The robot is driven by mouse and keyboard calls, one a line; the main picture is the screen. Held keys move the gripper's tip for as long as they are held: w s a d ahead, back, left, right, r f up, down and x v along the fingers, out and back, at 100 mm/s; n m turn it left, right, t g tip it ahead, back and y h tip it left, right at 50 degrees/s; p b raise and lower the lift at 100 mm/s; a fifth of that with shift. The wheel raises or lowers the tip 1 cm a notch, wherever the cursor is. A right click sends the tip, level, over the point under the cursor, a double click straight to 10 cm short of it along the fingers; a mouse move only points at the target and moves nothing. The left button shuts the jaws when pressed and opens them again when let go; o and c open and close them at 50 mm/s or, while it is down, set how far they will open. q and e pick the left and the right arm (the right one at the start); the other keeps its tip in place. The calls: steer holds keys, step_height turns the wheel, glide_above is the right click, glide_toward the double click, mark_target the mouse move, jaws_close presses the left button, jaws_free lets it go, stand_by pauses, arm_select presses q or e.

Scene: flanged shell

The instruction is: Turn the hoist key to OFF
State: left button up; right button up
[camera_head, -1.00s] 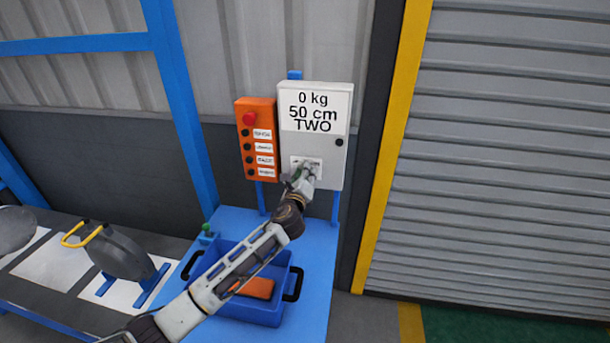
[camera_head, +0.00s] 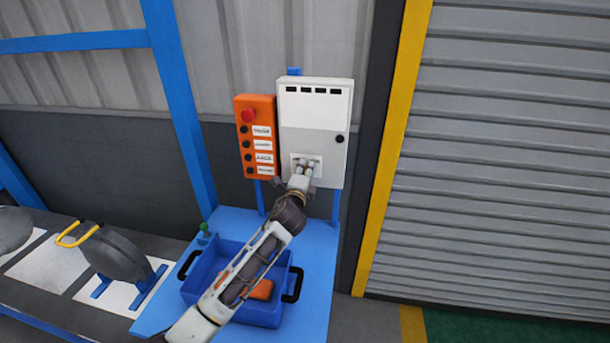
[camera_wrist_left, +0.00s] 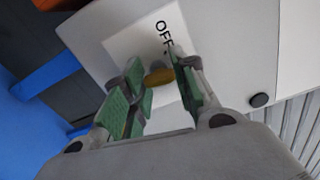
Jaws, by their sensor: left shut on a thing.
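The control box (camera_head: 314,118) is a pale grey cabinet on a blue stand. Its upper display area is blank, with a row of several dark marks. A white key plate (camera_head: 319,166) sits low on its front. My left gripper (camera_head: 304,167) is at this plate. In the left wrist view its green-padded fingers (camera_wrist_left: 160,76) are shut on the brass-coloured hoist key (camera_wrist_left: 157,78). The word OFF (camera_wrist_left: 163,35) is printed on the plate beside the key. The fingers hide part of the plate and any other marking. My right gripper is not in view.
An orange button box (camera_head: 256,137) with a red button stands directly left of the cabinet. Below are a blue table (camera_head: 316,240) and a blue bin (camera_head: 214,262) holding an orange item. A roller shutter (camera_head: 490,160) is at the right.

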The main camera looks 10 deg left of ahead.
arm_select(q)
steer(key=n+b, duration=0.1)
steer(key=n, duration=0.4)
steer(key=shift+n, duration=0.3)
steer(key=n+b, duration=0.1)
steer(key=n, duration=0.3)
steer(key=shift+n, duration=0.4)
steer(key=o, duration=1)
steer(key=shift+r, duration=0.1)
steer(key=shift+o, duration=0.2)
steer(key=shift+s, duration=0.2)
steer(key=s, duration=1.1)
steer(key=shift+s, duration=0.35)
